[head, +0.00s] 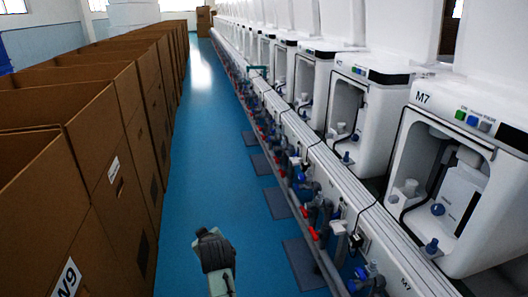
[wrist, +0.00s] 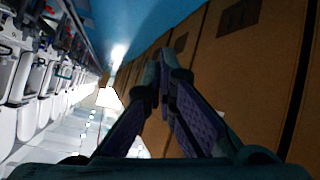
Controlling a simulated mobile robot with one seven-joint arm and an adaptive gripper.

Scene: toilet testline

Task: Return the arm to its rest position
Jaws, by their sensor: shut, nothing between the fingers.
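My gripper shows in the wrist view (wrist: 162,72), its two dark fingers coming together at the tips with nothing between them. In the head view, the dark end of my arm (head: 213,250) stands up at the bottom centre, above the blue aisle floor. It is apart from the boxes on the left and from the testline on the right. The fingertips are too small to make out in the head view.
Tall open cardboard boxes (head: 105,165) line the left side. White toilet test units (head: 455,190) stand in a row on the right, with pipes and red and blue valves (head: 312,233) below. Grey floor plates (head: 277,203) lie along the line. The blue floor (head: 205,130) between is clear.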

